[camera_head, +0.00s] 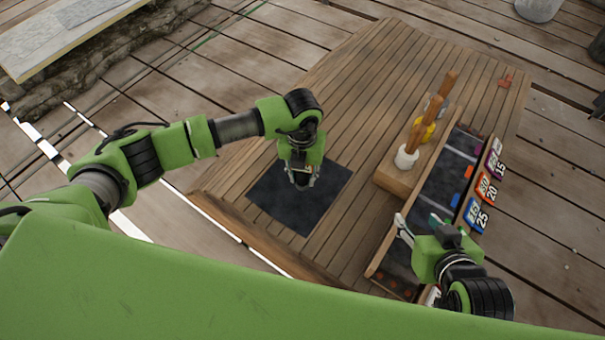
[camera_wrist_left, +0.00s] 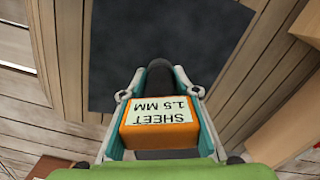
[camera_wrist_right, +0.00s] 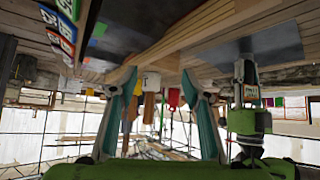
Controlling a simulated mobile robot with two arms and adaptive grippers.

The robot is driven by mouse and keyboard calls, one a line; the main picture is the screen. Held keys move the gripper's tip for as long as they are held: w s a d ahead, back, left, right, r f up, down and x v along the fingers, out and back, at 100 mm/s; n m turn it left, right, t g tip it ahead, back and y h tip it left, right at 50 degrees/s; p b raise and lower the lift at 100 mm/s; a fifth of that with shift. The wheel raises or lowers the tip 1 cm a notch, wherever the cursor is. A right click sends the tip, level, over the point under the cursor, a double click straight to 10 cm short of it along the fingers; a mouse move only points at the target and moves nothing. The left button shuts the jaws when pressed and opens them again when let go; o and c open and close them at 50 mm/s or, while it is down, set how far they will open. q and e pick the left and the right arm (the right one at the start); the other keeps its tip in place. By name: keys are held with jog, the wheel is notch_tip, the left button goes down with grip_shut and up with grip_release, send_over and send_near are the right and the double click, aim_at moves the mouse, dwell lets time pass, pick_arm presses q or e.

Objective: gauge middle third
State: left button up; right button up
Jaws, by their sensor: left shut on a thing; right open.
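My left gripper (camera_head: 300,180) is shut on an orange block (camera_wrist_left: 158,134) with a pale label reading "SHEET 1.5 MM". A dark rounded part (camera_wrist_left: 185,78) shows beyond the block, between the fingers. This gripper is over a dark square panel (camera_head: 275,195) on the slatted table; whether the held thing touches the panel I cannot tell. My right gripper (camera_wrist_right: 165,95) is open and empty, beside the long tray near the front right of the head view. No marking of thirds on the panel can be made out.
The wooden tray (camera_head: 372,268) has a dark floor and small coloured pieces. Cards marked 15, 20 and 25 (camera_head: 476,215) line its right side. A wooden block (camera_head: 397,180) holds upright wooden-handled tools. A small red thing (camera_head: 506,80) lies at the back right. The table's back middle is clear.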

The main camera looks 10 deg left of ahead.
pick_arm(q)
jog(key=shift+f, duration=0.35)
pick_arm(e)
jog(key=shift+w+a+r+t, duration=0.25)
jog(key=shift+w+r+t, duration=0.1)
jog(key=shift+w+r, duration=0.15)
jog(key=shift+w+a+r+t, duration=0.2)
jog(key=shift+w+r+t, duration=0.2)
jog(key=shift+w, duration=0.15)
pick_arm(q)
jog(key=shift+f, duration=0.1)
pick_arm(e)
jog(key=shift+s+f, duration=0.15)
jog(key=shift+s, duration=0.1)
dwell(1.1)
